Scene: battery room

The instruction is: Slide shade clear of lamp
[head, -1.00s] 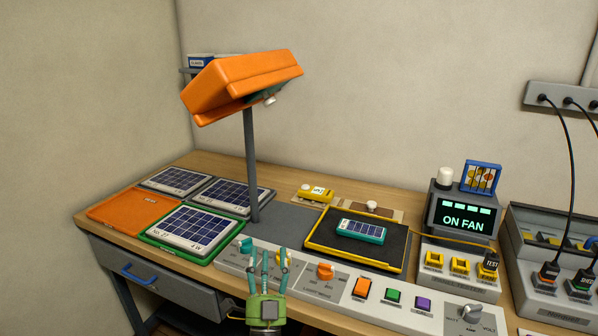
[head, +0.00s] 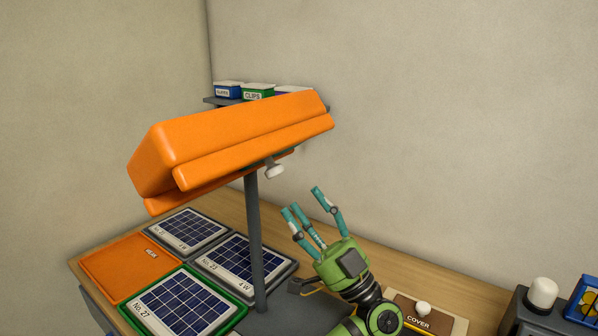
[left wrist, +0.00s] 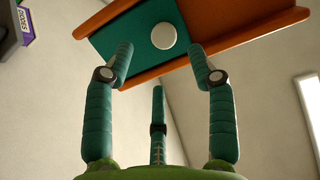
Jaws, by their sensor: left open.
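The lamp's orange head (head: 235,142) sits tilted on a grey post (head: 256,240). A white knob (head: 274,171) hangs below its right end. In the left wrist view, the knob (left wrist: 164,35) is on a teal panel, which I take for the shade (left wrist: 118,36), between orange edges of the lamp head (left wrist: 240,36). My left gripper (head: 308,205) is open and empty, right of the post and below the knob, fingers pointing up. In the wrist view its fingertips (left wrist: 160,72) spread below the knob, apart from it. My right gripper is not seen.
Solar panels (head: 182,304) and an orange mat (head: 125,268) lie left of the post. A wall shelf with small boxes (head: 258,91) is behind the lamp head. A brown cover board with a white knob (head: 424,308) lies at lower right. Open air surrounds the gripper's right side.

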